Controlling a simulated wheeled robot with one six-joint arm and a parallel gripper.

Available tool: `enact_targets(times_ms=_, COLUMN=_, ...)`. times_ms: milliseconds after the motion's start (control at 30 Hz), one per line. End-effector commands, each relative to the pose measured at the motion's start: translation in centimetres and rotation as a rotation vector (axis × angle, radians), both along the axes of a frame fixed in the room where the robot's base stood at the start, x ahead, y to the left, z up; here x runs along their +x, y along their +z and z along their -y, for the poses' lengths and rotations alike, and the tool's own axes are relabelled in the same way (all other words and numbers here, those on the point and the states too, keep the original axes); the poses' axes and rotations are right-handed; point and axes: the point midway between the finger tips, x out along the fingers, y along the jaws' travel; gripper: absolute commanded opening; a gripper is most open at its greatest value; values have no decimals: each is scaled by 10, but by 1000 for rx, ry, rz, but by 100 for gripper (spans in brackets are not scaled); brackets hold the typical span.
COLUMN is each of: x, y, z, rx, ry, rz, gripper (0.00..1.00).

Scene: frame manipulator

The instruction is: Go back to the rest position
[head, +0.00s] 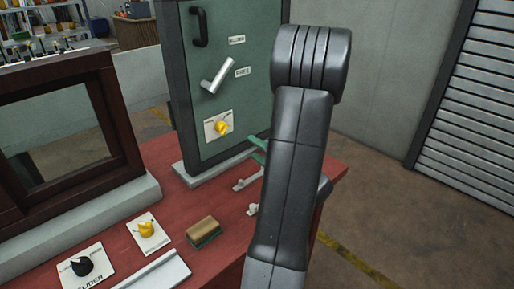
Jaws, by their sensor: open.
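My gripper (257,151) shows only as two green finger tips that stick out to the left from behind my dark grey arm. The tips are apart, with nothing seen between them. They are in front of the lower right part of the green door panel (240,90), above the red table (160,185). The rest of the gripper is hidden by the arm. I cannot tell whether the tips touch anything.
The panel has a black handle (199,27), a silver lever (218,76) and a yellow knob (221,128). A brown-framed window (122,115) stands left. On the table are a yellow knob (147,229), a black knob (83,266) and a sponge-like block (203,230). Floor at right is clear.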

Motion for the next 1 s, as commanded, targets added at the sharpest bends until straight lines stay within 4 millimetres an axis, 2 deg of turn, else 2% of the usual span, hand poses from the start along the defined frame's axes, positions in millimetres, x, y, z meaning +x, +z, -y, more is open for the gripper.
enact_targets(times_ms=267, x=12, y=1, z=-13, rx=-2, ry=5, rz=0, gripper=56)
enact_targets(times_ms=800, x=73, y=6, z=-75, rx=-1, ry=5, rz=1, gripper=56)
enact_targets(times_ms=1000, x=91, y=6, z=-92, rx=0, ry=2, rz=1, gripper=56)
